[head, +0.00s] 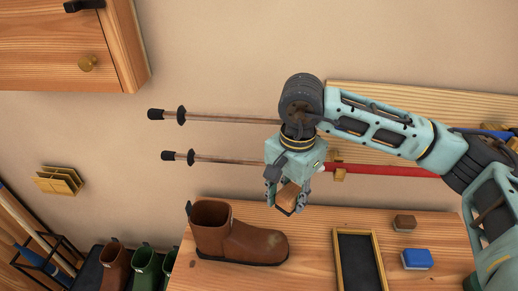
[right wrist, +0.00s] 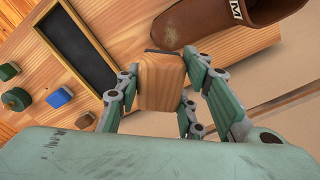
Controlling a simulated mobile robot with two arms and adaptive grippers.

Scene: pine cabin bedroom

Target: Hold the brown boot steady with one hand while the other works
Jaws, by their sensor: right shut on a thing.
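The brown boot (head: 240,243) stands upright on the wooden bench top (head: 310,225), its toe to the right and its shaft open at the top. Part of it also shows at the top of the right wrist view (right wrist: 205,22). My right gripper (head: 287,200) is shut on a wooden block with a dark edge, which looks like a brush (right wrist: 161,82). It holds this block above and a little right of the boot's toe, apart from the boot. My left gripper is not in view, and no hand touches the boot.
A black tray with a wooden rim (head: 338,262) lies right of the boot. A small brown block (head: 404,222) and a blue block (head: 417,259) lie beyond it. Poles (head: 230,118) hang on the wall behind. More boots (head: 145,266) stand at lower left.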

